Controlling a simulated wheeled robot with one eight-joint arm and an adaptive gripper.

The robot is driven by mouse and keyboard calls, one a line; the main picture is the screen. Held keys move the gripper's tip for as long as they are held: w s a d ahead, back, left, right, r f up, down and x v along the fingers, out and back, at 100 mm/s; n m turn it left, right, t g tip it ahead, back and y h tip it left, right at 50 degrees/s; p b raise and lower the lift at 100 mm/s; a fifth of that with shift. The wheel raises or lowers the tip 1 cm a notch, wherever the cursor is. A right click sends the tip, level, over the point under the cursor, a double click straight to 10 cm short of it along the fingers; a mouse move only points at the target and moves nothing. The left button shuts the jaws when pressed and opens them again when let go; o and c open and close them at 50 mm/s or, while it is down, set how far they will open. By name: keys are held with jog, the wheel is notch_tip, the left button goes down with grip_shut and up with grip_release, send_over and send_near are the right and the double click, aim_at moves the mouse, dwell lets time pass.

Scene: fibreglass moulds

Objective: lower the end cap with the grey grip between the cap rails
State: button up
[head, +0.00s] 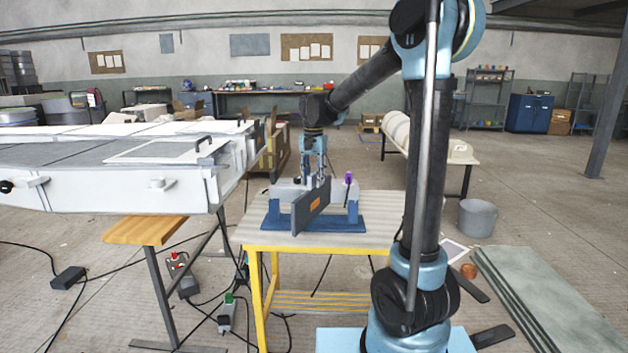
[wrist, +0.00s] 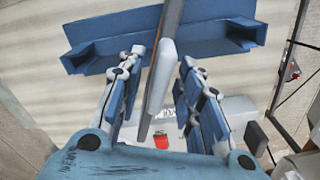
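The end cap (head: 311,206) is a dark grey upright plate with an orange mark, set obliquely above a blue fixture (head: 285,226) on the table. In the wrist view its light grey grip (wrist: 159,75) lies between my fingers. My gripper (head: 315,180) comes straight down over the cap; in the wrist view my gripper (wrist: 162,58) has a finger on each side of the grip, with a visible gap to both. The fixture has an upright blue bracket at each end (wrist: 246,35), perhaps the cap rails. The cap's lower edge is hard to make out against the fixture.
The yellow-framed table (head: 380,222) has free top around the fixture. A large white mould (head: 110,190) fills the left. A grey bucket (head: 477,218) stands at right.

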notch_tip(320, 180, up, 12)
jog(key=shift+d, duration=0.15)
dwell(0.4)
jog(key=s+d+f+n+t, duration=0.1)
jog(key=s+d+f, duration=0.3)
jog(key=s+d, duration=0.35)
jog(key=s+d+f+n, duration=0.1)
jog(key=s+d+f, duration=0.3)
jog(key=s+d, duration=0.4)
jog(key=s+d+f+n+t, duration=0.1)
jog(key=s+d+f+n, duration=0.2)
jog(key=s+f, duration=1.3)
jog(key=d, duration=0.3)
jog(key=shift+s+f, duration=0.15)
jog(key=shift+f, duration=0.1)
jog(key=shift+o, duration=0.4)
